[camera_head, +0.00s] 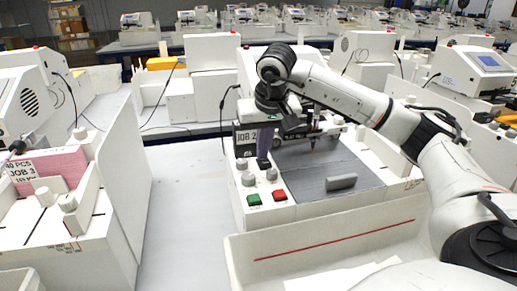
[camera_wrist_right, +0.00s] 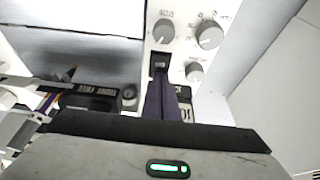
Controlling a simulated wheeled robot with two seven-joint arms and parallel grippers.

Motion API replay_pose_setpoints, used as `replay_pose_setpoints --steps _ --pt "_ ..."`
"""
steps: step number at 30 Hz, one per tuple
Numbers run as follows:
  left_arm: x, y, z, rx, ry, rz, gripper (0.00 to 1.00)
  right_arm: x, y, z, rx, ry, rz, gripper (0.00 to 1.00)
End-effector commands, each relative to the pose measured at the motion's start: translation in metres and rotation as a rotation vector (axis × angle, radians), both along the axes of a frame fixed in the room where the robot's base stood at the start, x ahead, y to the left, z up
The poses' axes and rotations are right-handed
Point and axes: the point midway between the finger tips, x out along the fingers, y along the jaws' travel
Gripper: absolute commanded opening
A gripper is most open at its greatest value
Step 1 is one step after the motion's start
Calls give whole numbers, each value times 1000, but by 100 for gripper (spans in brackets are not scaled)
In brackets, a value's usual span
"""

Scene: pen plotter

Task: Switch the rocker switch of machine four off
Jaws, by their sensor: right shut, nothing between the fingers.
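The small black rocker switch (camera_wrist_right: 159,62) shows in the right wrist view on the white panel, among grey knobs. My right gripper (camera_head: 264,163) is shut and empty, pointing down over the panel behind the knobs. Its dark purple fingers also show in the right wrist view (camera_wrist_right: 160,82), with tips right at the switch's near edge. I cannot tell whether they touch. My left gripper is out of view.
Grey knobs (camera_head: 248,179), a green button (camera_head: 254,198) and a red button (camera_head: 280,195) sit in front of the fingers. A grey plotting bed (camera_head: 325,168) lies to the right. A white tray (camera_head: 335,240) stands in front. Another machine (camera_head: 62,205) stands left, across clear tabletop.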

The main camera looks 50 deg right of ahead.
Motion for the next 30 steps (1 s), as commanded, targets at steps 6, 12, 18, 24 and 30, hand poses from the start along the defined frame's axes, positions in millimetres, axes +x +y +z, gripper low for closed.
replay_pose_setpoints --steps 6,12,18,24,30 --pt "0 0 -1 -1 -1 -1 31 -5 3 -5 -1 14 2 0" --pt "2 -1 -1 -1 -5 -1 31 -14 8 -6 0 18 3 0" --pt "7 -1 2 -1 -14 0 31 -16 10 -6 1 18 3 0" --pt "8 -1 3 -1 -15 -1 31 -16 10 -4 1 17 2 0" --pt "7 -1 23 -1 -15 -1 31 -18 10 18 0 13 -1 0"
